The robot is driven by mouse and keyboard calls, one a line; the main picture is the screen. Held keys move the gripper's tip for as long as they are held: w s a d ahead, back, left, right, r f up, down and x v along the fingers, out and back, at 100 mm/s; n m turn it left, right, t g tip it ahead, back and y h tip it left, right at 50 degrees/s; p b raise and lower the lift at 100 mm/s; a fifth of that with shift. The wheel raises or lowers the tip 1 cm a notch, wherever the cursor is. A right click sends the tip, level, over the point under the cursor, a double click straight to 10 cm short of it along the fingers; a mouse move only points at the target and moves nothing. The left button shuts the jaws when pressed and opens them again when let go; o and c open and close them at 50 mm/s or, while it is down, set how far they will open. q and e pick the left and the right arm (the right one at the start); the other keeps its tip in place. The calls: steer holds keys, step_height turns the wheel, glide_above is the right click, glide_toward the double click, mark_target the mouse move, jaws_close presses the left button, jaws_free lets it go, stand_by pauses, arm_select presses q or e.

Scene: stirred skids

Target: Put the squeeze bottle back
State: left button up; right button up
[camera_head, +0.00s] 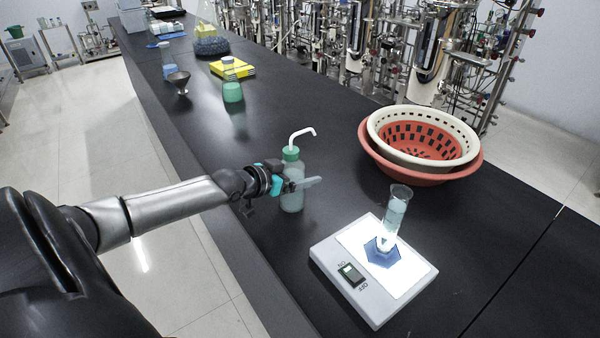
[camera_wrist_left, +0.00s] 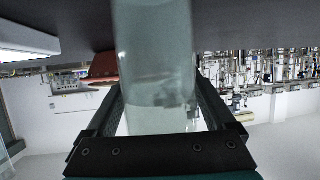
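The squeeze bottle (camera_head: 292,198) is translucent with a green cap and a white bent spout. It is upright on the black bench, or very close above it; I cannot tell which. My left gripper (camera_head: 304,184) reaches it from the left at mid-body. In the left wrist view the bottle's body (camera_wrist_left: 156,65) lies between the two fingers, and both fingers meet its sides, so the gripper looks shut on it. The bottle's cap and spout are outside the wrist view. My right gripper is not in view.
A white device (camera_head: 335,285) with a lit plate carries a glass cylinder (camera_head: 394,215) right of the bottle. A cream basket (camera_head: 462,133) sits in a red one (camera_head: 375,150). Bench between is clear.

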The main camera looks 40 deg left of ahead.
arm_select(q)
steer(key=shift+o, duration=0.6)
steer(key=shift+r, duration=0.1)
steer(key=shift+r, duration=0.15)
steer(key=p+v, duration=0.5)
steer(key=v, duration=0.7)
steer(key=shift+c, duration=0.4)
stand_by(1.7)
